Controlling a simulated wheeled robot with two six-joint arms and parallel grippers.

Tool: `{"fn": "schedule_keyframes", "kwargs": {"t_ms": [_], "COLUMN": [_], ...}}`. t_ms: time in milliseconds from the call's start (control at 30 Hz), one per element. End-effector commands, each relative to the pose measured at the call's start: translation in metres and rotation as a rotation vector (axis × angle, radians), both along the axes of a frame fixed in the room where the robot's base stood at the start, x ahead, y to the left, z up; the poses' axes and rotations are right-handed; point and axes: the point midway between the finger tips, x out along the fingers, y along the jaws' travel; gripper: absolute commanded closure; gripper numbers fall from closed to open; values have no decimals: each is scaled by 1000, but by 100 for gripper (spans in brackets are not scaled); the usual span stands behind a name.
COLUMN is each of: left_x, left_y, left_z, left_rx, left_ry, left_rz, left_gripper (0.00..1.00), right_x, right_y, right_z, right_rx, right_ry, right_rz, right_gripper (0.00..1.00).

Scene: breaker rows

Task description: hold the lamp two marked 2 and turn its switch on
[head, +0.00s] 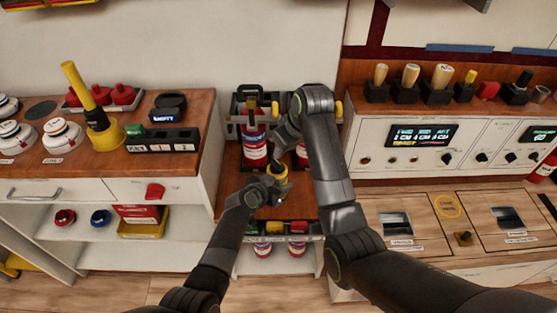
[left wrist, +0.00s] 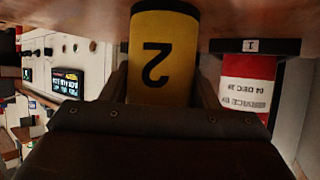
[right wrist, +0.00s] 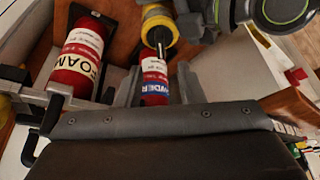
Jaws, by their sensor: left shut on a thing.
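The lamp two (left wrist: 163,60) is a yellow cylinder with a black 2, upside down in the left wrist view. My left gripper (left wrist: 163,88) is shut on its sides. In the head view the yellow lamp (head: 278,173) is partly covered by my arms, low in the middle bay. In the right wrist view the lamp (right wrist: 157,20) is at the top, its dark end with a thin metal stem pointing toward my right gripper (right wrist: 158,72). That gripper is open and empty, its fingers spread below the stem. I cannot make out the switch's position.
Red extinguishers marked FOAM (right wrist: 80,60) and POWDER (right wrist: 154,82) stand close behind the right fingers. Another red and white cylinder, under a label 1 (left wrist: 251,46), is beside the lamp. Counters (head: 195,130) and a control panel (head: 425,140) flank the bay.

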Motion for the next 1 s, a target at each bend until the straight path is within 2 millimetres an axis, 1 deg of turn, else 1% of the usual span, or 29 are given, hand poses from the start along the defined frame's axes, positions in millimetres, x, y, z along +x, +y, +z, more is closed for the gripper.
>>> {"fn": "schedule_keyframes", "kwargs": {"t_ms": [33, 100, 300, 400, 633, 933, 967, 1000], "left_x": [1, 1, 1, 1, 1, 1, 1, 1], "left_y": [0, 0, 0, 0, 0, 0, 0, 0], "left_z": [2, 2, 2, 2, 2, 2, 2, 2], "left_rx": [-1, -1, 0, 0, 0, 0, 0, 0], "left_ry": [-3, -3, -3, -3, -3, -3, -3, -3], "left_rz": [1, 1, 0, 0, 0, 0, 0, 0], "left_gripper": [89, 89, 89, 89, 89, 89, 89, 89], "right_x": [3, 7, 17, 21, 25, 26, 26, 26], "right_y": [3, 6, 14, 17, 20, 20, 20, 20], "right_z": [-10, -23, -54, -64, -77, -78, -78, -78], "right_rx": [-1, 0, 1, 1, 2, 2, 2, 2], "right_ry": [4, 4, 2, 2, -1, -3, -3, -3], "right_rz": [1, 1, 2, 2, 1, 1, 1, 1], "right_gripper": [65, 65, 65, 65, 65, 65, 68, 73]}}
